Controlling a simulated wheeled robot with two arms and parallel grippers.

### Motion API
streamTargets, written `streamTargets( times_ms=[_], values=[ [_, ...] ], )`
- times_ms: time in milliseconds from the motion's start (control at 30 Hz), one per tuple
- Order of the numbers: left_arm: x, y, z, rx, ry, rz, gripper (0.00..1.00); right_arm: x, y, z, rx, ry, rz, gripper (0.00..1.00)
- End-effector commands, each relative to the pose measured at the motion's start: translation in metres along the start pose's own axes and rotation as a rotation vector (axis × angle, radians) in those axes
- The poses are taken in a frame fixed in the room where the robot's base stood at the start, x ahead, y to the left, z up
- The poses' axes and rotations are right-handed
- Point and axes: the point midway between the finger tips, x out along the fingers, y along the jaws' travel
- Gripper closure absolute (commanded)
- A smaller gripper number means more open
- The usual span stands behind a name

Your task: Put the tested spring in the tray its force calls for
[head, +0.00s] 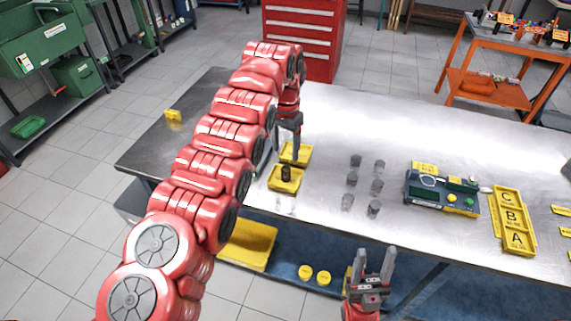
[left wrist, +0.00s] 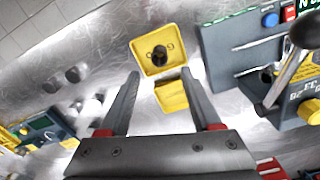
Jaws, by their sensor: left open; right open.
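Two small yellow trays lie side by side on the metal bench. The nearer tray (head: 274,184) holds a dark, upright, cylinder-like spring (head: 286,173); the tray (left wrist: 140,66) and spring (left wrist: 159,54) also show in the left wrist view. The farther tray (head: 303,148) looks empty and is partly hidden by my gripper in the head view; it also shows in the left wrist view (left wrist: 172,97). My left gripper (head: 287,148) is open and empty above the trays. Its fingers (left wrist: 158,75) show apart in the left wrist view. My right gripper (head: 375,262) is open and empty before the bench's front edge.
Several grey cylinders (head: 352,180) stand mid-bench. Right of them are a blue-green device (head: 442,192) and a yellow strip lettered A, B, C (head: 512,220). A lever device (left wrist: 230,50) stands beside the trays, mostly hidden by my left arm in the head view.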

Motion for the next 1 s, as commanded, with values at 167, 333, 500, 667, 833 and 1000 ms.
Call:
streamTargets(
  times_ms=[167, 333, 500, 667, 833, 1000],
  values=[
    [-0.030, 0.002, 0.000, 0.001, 0.001, 0.003, 0.35, 0.013, 0.001, -0.002, 0.000, 0.001, 0.000, 0.49],
    [-0.036, 0.001, 0.000, 0.001, 0.000, 0.002, 0.35, 0.017, 0.001, -0.003, 0.000, 0.001, 0.000, 0.49],
    [-0.035, 0.000, 0.001, 0.000, 0.000, 0.002, 0.35, 0.016, 0.001, -0.003, 0.000, 0.000, 0.000, 0.49],
    [-0.035, 0.001, 0.001, 0.000, 0.000, 0.002, 0.35, 0.016, 0.001, -0.003, 0.000, 0.001, 0.000, 0.49],
    [-0.037, 0.001, 0.001, 0.000, 0.000, 0.002, 0.35, 0.018, 0.001, -0.003, 0.000, 0.001, 0.000, 0.49],
    [-0.065, 0.000, 0.000, 0.000, 0.000, 0.002, 0.35, 0.046, 0.002, -0.008, 0.000, 0.001, 0.000, 0.49]
  ],
)
